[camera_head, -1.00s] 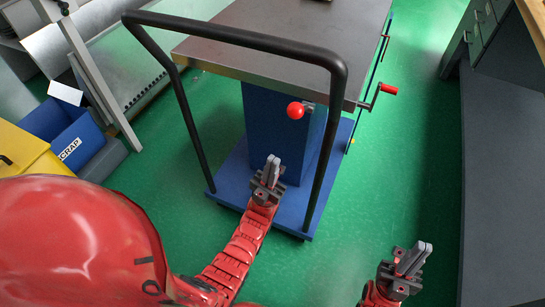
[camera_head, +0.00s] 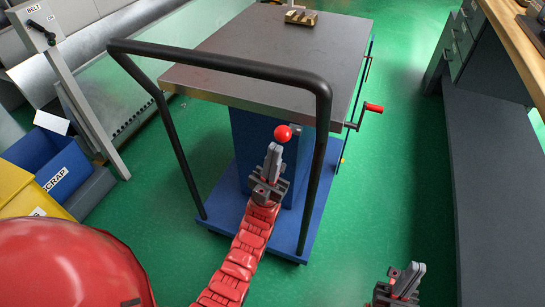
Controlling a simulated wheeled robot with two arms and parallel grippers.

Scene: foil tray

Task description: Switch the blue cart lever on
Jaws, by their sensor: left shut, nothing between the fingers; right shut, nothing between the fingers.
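The blue cart (camera_head: 318,200) has a grey top (camera_head: 300,45) and a black push handle (camera_head: 215,62). Its lever with a red ball knob (camera_head: 283,133) sits on the blue column below the top, inside the handle frame. My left gripper (camera_head: 273,152) is shut and empty, pointing up with its fingertips just below the knob in the picture. I cannot tell whether they touch it. The fingers and gripper body hide part of the column and the lever's shaft. My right gripper (camera_head: 413,272) is shut and empty at the bottom right, away from the cart.
A crank with a red grip (camera_head: 373,107) sticks out at the cart's right side. A dark bench (camera_head: 490,180) stands at the right. A blue scrap bin (camera_head: 50,160), a yellow bin (camera_head: 25,195) and a belt lever post (camera_head: 80,90) stand at the left. Green floor is clear between cart and bench.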

